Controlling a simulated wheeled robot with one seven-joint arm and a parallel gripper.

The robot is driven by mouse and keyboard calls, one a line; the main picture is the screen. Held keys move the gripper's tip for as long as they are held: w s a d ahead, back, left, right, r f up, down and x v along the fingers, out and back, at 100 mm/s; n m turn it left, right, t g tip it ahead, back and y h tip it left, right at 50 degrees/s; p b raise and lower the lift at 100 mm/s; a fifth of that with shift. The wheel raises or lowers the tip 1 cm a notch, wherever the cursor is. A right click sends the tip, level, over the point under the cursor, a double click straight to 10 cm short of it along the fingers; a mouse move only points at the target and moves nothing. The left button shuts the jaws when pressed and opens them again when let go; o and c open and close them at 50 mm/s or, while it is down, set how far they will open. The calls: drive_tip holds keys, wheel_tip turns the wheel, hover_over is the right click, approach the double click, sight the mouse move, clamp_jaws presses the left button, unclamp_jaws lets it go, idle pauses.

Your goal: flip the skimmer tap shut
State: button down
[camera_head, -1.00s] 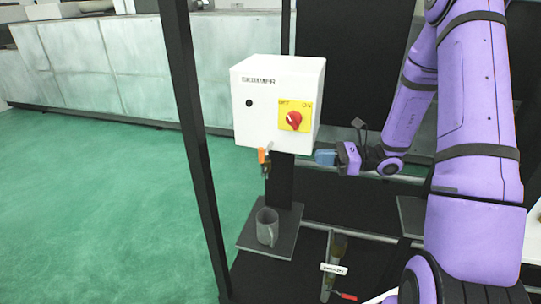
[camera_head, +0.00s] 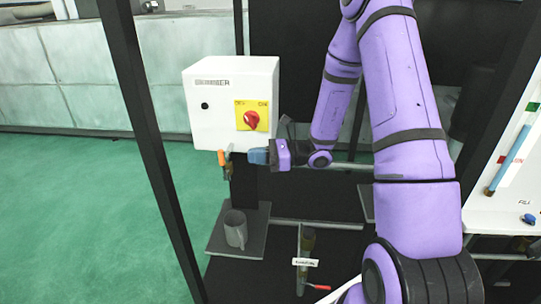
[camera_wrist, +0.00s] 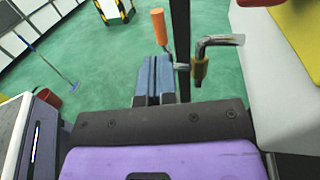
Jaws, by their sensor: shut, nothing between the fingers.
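The skimmer tap (camera_head: 228,168) hangs under the white skimmer box (camera_head: 235,100). Its orange lever grip (camera_head: 221,158) points upward in the head view. In the wrist view the orange grip (camera_wrist: 159,28) stands just beyond my fingertips, with the brass tap body (camera_wrist: 199,68) and bent metal pipe to its right. My gripper (camera_head: 257,156) is shut and empty, just right of the tap in the head view. Its blue fingers (camera_wrist: 153,75) lie together, pointing toward the lever. I cannot tell whether they touch it.
A red rotary switch (camera_head: 250,119) on a yellow plate is on the box front, close above my gripper. A grey mug (camera_head: 235,229) stands on a dark shelf (camera_head: 253,243) below the tap. A black post (camera_head: 150,140) rises at left. Green floor (camera_head: 60,200) lies open beyond.

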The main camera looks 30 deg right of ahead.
sight(223, 154)
drive_tip(key=x, duration=0.6)
drive_tip(key=shift+a, duration=0.1)
drive_tip(key=shift+w+a+r, duration=0.1)
drive_tip(key=shift+a, duration=0.05)
drive_tip(key=shift+w+a+r+g+h, duration=0.15)
drive_tip(key=shift+w+a+h, duration=0.3)
drive_tip(key=shift+a, duration=0.25)
drive_tip(key=shift+w+a+r+g+h, duration=0.15)
drive_tip(key=shift+w+a+h, duration=0.2)
drive_tip(key=shift+w+a, duration=0.3)
drive_tip(key=shift+w+a+f, duration=0.4)
drive_tip(key=shift+w+a, duration=0.05)
drive_tip(key=shift+a, duration=0.25)
drive_tip(key=shift+w+a+f, duration=0.4)
drive_tip(key=shift+w+a, duration=0.1)
drive_tip(key=shift+a, duration=0.2)
drive_tip(key=shift+w+a+f, duration=0.4)
drive_tip(key=shift+w+a, duration=0.05)
drive_tip(key=shift+a, duration=0.25)
